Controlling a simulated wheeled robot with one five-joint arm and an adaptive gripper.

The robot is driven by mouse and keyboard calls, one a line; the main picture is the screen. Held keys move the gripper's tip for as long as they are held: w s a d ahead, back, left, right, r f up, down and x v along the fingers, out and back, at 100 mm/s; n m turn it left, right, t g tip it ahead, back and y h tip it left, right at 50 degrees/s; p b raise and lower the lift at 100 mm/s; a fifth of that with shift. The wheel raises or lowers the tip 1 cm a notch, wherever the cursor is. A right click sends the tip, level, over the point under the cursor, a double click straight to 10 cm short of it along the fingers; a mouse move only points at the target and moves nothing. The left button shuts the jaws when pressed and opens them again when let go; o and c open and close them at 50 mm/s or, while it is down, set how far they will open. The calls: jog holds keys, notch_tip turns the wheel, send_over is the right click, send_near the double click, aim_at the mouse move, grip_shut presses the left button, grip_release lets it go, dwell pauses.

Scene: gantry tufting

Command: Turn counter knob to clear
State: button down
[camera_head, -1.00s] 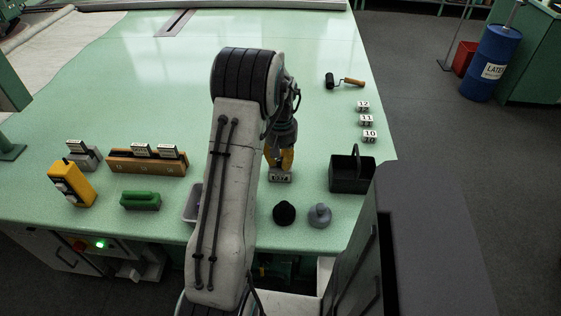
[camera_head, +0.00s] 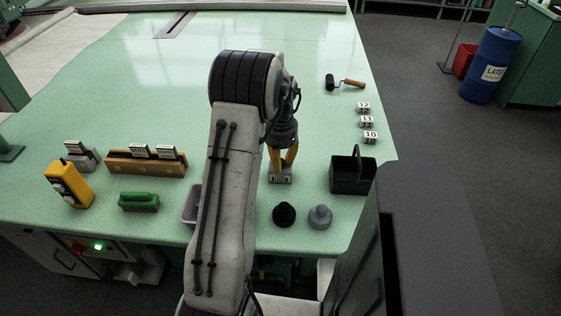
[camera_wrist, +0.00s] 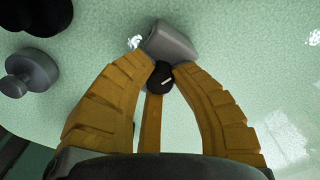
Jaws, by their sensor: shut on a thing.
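The counter (camera_head: 280,178) is a small grey box on the green table, with a number window on its front. Its digits are small and look like zeros. In the wrist view the counter (camera_wrist: 172,42) shows its grey body, with a round black knob (camera_wrist: 161,78) bearing a white mark. My gripper (camera_head: 283,161) points down at the counter. In the wrist view the yellow fingers of my gripper (camera_wrist: 160,70) close around the knob. The knob is hidden in the head view.
A black basket (camera_head: 352,175) stands right of the counter. A black knob-shaped piece (camera_head: 284,214) and a grey weight (camera_head: 320,216) stand in front. A grey tray (camera_head: 191,205) is partly behind my arm. Numbered blocks (camera_head: 367,121) and a roller (camera_head: 343,83) lie further right.

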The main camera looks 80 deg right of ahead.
jog(key=shift+a+f+m, duration=0.1)
jog(key=shift+f+m, duration=0.05)
jog(key=shift+m, duration=0.95)
jog(key=c, duration=1)
grip_release()
jog(key=shift+c, duration=0.2)
jog(key=shift+r, duration=0.2)
notch_tip(320, 180, up, 12)
jog(key=shift+f, duration=0.15)
